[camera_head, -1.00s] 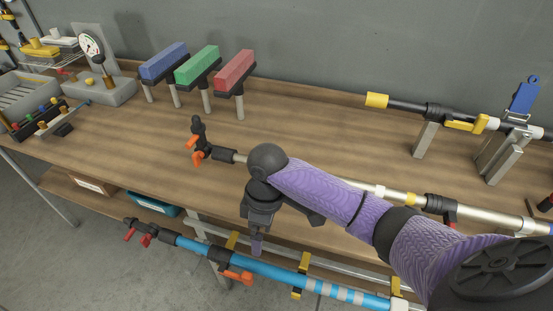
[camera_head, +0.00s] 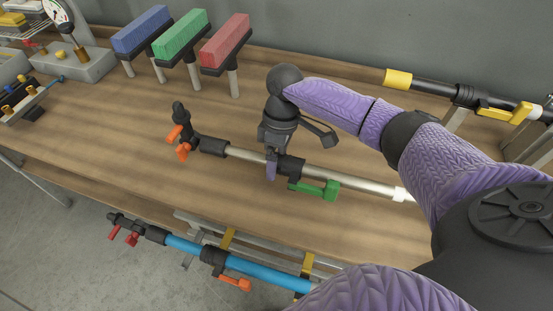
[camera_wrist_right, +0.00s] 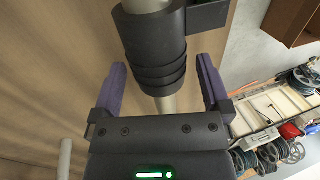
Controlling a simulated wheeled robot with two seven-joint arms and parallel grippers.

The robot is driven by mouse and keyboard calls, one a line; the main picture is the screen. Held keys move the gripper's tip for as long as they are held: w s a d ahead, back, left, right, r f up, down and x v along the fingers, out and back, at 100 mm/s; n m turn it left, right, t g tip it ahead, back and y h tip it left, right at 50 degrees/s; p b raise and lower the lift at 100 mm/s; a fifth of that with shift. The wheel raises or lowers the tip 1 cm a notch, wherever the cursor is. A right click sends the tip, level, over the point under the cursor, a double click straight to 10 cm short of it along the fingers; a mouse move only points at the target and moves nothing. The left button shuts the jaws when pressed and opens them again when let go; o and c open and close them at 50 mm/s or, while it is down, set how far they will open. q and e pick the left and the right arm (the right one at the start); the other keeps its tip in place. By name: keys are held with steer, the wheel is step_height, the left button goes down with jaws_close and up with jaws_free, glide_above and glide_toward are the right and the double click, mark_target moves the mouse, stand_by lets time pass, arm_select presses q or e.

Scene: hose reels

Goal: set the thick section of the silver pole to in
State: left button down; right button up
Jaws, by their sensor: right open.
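The silver pole (camera_head: 345,181) lies along the front of the bench, with a black clamp head with orange levers (camera_head: 183,142) at its left end. A black collar (camera_head: 290,167) with a green lever (camera_head: 320,189) sits around the pole. My right gripper (camera_head: 273,165) is over the pole at the collar's left side, pointing down. In the right wrist view my open right gripper (camera_wrist_right: 161,82) has one purple finger on each side of the black collar (camera_wrist_right: 154,52), with gaps showing. The pole's right part is hidden behind my arm. My left gripper is out of view.
A blue pole (camera_head: 188,246) with an orange lever runs below the bench's front edge. Blue (camera_head: 141,29), green (camera_head: 180,35) and red blocks (camera_head: 226,39) stand on posts behind. A black pole with a yellow end (camera_head: 398,79) lies at the back right.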

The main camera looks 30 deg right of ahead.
steer(key=shift+f, duration=0.15)
jaws_close()
stand_by(0.4)
